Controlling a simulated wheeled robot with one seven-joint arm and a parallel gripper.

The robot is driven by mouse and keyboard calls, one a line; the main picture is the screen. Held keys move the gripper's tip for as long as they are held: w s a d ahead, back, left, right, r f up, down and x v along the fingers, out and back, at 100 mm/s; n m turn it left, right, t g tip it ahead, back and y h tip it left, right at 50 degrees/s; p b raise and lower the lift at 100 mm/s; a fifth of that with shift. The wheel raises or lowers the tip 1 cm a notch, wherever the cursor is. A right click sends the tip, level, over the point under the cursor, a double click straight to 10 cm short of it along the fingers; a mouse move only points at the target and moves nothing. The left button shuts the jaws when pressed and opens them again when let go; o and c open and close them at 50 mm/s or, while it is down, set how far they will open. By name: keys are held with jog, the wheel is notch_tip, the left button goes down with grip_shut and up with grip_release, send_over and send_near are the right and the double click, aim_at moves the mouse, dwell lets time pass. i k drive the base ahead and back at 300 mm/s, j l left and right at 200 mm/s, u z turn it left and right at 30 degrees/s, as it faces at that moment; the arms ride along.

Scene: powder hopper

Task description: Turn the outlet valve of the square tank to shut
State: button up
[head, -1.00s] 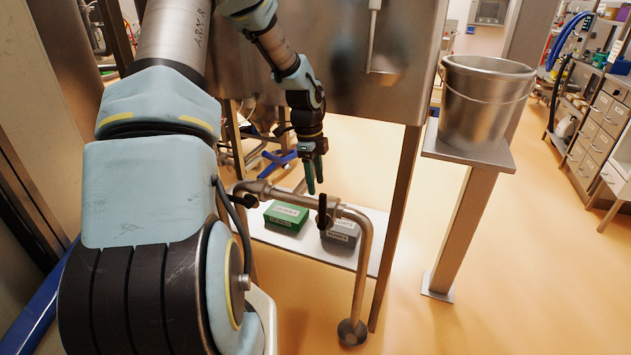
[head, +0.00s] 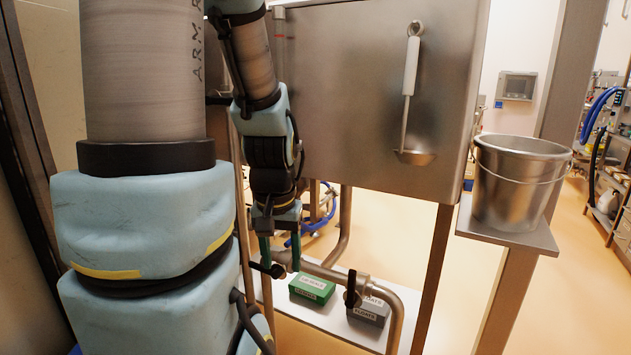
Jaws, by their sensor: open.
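The square steel tank (head: 350,110) fills the upper middle of the head view. Below it runs a steel outlet pipe (head: 328,273) that bends down at the right. Two black valve handles show on the pipework: a left handle (head: 267,268), lying nearly level, and a right handle (head: 352,289), standing upright. My gripper (head: 281,262) points down with its green-tipped fingers apart. Its fingertips are at the left handle, with the left one overlapping it in the picture. I cannot tell whether they touch. The right handle is clear of the gripper.
A green box (head: 312,288) and a grey box (head: 368,312) sit on a white low shelf (head: 290,322) behind the pipe. A ladle (head: 411,110) hangs on the tank front. A steel bucket (head: 518,185) stands on a bracket shelf (head: 505,236) at the right.

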aim_at(275, 273)
jog(key=k+j+u, duration=0.2)
jog(key=u, duration=0.15)
jog(key=k+j+u, duration=0.2)
jog(key=j+u, duration=0.15)
jog(key=k+j+u, duration=0.15)
jog(key=j+u, duration=0.2)
